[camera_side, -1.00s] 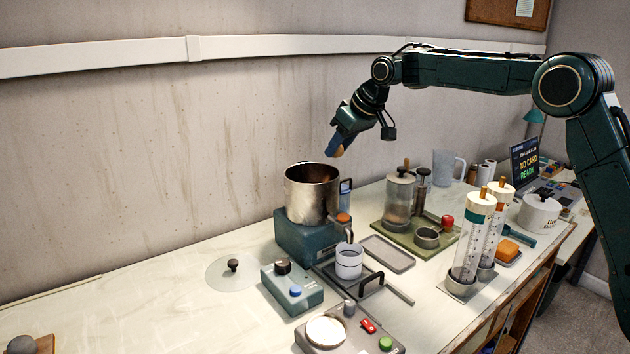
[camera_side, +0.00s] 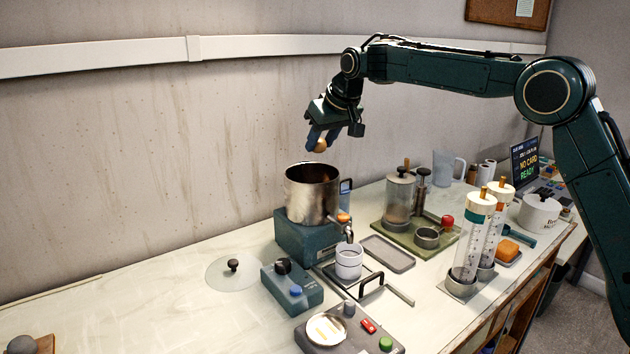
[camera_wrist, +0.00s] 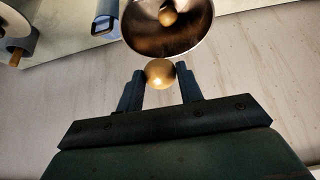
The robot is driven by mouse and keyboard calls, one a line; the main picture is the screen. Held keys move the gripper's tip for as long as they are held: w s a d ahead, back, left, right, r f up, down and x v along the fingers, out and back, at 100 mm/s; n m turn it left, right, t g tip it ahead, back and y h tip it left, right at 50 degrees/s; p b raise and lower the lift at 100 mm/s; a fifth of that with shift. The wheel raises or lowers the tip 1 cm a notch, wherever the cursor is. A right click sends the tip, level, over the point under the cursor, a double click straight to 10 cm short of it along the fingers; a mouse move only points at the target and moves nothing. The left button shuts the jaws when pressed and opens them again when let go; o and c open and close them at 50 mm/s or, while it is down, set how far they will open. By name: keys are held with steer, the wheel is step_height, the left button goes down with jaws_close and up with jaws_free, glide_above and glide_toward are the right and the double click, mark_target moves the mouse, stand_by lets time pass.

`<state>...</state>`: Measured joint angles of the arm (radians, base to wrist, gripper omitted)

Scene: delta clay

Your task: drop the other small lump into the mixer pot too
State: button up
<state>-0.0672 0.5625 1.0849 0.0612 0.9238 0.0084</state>
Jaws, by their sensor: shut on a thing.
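My gripper (camera_side: 317,142) is shut on a small tan lump (camera_side: 320,146) and holds it in the air above the mixer pot. The held lump also shows between the fingertips in the wrist view (camera_wrist: 160,73). The steel mixer pot (camera_side: 311,196) stands open on its teal base, below the gripper and apart from it. In the wrist view the pot (camera_wrist: 150,40) lies just beyond the fingertips, and another small lump (camera_wrist: 168,17) sits inside it. The side view does not show the pot's inside bottom.
The pot's glass lid (camera_side: 232,272) lies on the table to the left. A teal control box (camera_side: 291,287), a white cup (camera_side: 349,262) and a scale (camera_side: 327,330) stand in front. Clear cylinders (camera_side: 472,238) stand at right. The table's left part is mostly clear.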

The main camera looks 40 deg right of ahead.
steer(key=shift+f, duration=2.65)
steer(key=o, duration=1.1)
steer(key=shift+c, duration=0.2)
steer(key=shift+r, duration=0.1)
steer(key=v, duration=1.3)
steer(key=shift+s+r, duration=0.2)
steer(key=shift+r, duration=0.1)
